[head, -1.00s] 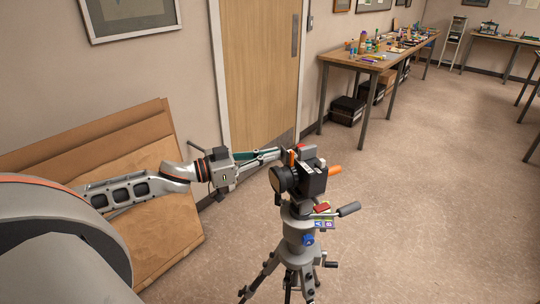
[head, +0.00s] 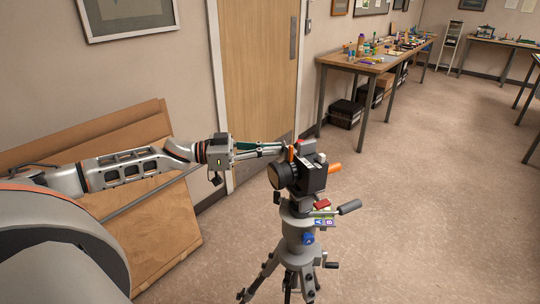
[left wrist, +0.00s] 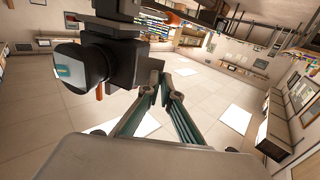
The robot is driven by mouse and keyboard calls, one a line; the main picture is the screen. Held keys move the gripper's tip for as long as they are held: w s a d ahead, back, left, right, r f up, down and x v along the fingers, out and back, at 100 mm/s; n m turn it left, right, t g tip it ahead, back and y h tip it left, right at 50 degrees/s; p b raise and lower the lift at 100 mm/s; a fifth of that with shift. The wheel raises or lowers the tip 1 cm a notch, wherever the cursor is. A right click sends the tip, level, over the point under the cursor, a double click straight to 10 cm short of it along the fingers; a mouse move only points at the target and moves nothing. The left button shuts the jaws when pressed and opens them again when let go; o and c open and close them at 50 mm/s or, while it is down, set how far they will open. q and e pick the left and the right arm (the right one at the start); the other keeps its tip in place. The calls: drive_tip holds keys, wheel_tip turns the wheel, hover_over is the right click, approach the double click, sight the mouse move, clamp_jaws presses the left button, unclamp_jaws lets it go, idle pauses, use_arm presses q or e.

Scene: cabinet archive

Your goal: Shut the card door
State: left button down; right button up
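A black camera (head: 311,178) with a round lens (head: 281,176) stands on a grey tripod (head: 300,238). A small orange upright piece (head: 291,153) shows on its side near my left gripper; I cannot tell whether this is the card door or how far it stands open. My left gripper (head: 284,148) is at the camera's upper left, fingers drawn together, with nothing visible between them. In the left wrist view the camera body (left wrist: 118,62) fills the upper left, and the fingertips (left wrist: 165,82) are close beside it; contact is unclear. My right gripper is out of view.
An orange handle (head: 335,168) and a tripod pan handle (head: 348,208) stick out right. Large brown boards (head: 165,235) lean on the wall at left. A wooden door (head: 258,75) and a cluttered table (head: 368,62) stand behind. The floor at right is clear.

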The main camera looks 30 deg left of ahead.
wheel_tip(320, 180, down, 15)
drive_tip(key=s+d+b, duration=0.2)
drive_tip(key=b, duration=1.2)
use_arm(q)
drive_tip(key=w+d+m+g+b, duration=0.1)
drive_tip(key=m+g+b, duration=0.3)
drive_tip(key=g+b, duration=0.1)
drive_tip(key=w+d+m+g+h+b, duration=0.1)
drive_tip(key=w+m+g+b, duration=0.1)
drive_tip(key=m+g+b, duration=0.3)
drive_tip(key=w+d+m+g+h+b, duration=0.1)
drive_tip(key=m+g+b, duration=0.3)
drive_tip(key=g, duration=0.6)
drive_tip(key=shift+w+d+f+m+b, duration=0.15)
drive_tip(key=shift+d+m+b, duration=0.15)
drive_tip(key=shift+d+b, duration=0.3)
drive_tip(key=c, duration=2.6)
unclamp_jaws()
drive_tip(key=shift+a, duration=0.1)
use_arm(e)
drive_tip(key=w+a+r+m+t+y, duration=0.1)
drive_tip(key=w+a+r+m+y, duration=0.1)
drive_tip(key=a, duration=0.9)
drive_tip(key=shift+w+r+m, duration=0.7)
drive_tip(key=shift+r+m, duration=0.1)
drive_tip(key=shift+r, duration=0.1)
